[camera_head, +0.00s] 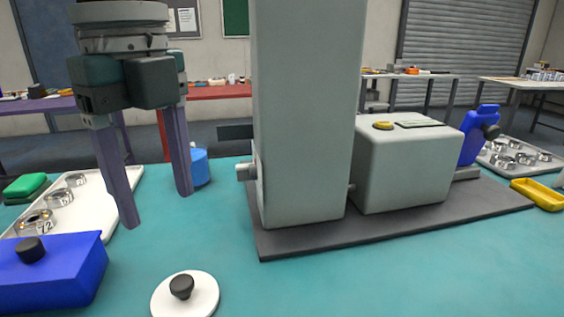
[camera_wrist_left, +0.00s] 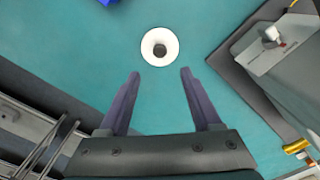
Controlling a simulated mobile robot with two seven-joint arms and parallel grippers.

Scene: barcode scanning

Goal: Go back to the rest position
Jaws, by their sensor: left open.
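My left gripper (camera_head: 158,208) hangs in the air above the table at the left, pointing down. Its two purple fingers are spread apart with nothing between them. In the left wrist view the open fingers (camera_wrist_left: 158,82) show above the teal table. A white disc with a black knob (camera_head: 185,296) lies on the table in front of the gripper. It also shows just beyond the fingertips in the left wrist view (camera_wrist_left: 160,47), apart from them. My right gripper is not in view.
A tall grey machine column (camera_head: 305,120) and a grey box with a yellow button (camera_head: 405,165) stand on a dark base plate (camera_head: 400,232). A blue box (camera_head: 60,275) and a white tray of metal parts (camera_head: 120,185) are at left. A yellow dish (camera_head: 538,194) is at right.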

